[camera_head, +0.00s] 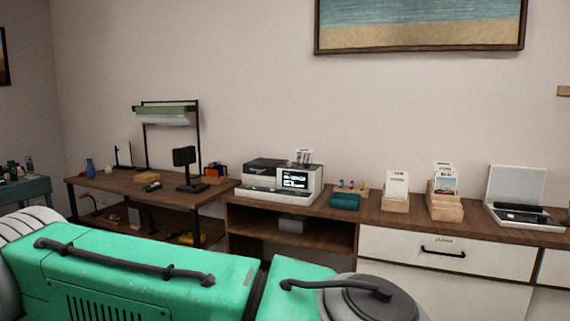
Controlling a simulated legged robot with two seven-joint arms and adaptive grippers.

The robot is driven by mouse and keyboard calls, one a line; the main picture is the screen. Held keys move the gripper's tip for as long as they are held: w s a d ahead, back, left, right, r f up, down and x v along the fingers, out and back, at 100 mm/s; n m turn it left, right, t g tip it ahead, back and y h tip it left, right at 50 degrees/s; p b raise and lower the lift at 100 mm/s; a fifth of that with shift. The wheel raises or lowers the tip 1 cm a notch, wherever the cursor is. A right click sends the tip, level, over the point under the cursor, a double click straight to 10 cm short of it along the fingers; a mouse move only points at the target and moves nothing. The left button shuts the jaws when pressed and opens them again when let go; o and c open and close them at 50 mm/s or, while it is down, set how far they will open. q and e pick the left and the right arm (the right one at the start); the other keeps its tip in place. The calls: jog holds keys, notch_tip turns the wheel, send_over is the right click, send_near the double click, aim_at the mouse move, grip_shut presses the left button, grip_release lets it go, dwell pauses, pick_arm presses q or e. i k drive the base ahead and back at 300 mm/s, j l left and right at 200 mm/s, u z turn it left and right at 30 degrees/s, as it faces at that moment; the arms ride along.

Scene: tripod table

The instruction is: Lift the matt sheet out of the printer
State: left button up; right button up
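The printer (258,186) is a white and dark grey machine with a lit dark screen on its right front. It stands on the left end of the wooden-topped cabinet against the wall. A few small printed sheets (304,156) stick up at its back right; I cannot tell whether they are in the printer or behind it. I cannot make out which sheet is matt. Neither of my grippers is in view.
A wooden desk (120,184) with a monitor (185,167) is left. The cabinet has a drawer (480,259).

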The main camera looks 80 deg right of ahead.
aim_at(304, 155)
jog(key=z, duration=2.75)
jog(key=i+u, duration=0.2)
jog(key=i, duration=0.3)
jog(key=i+l+u, duration=0.15)
jog(key=i, duration=0.35)
jog(key=i+l+u, duration=0.2)
jog(key=i, duration=0.3)
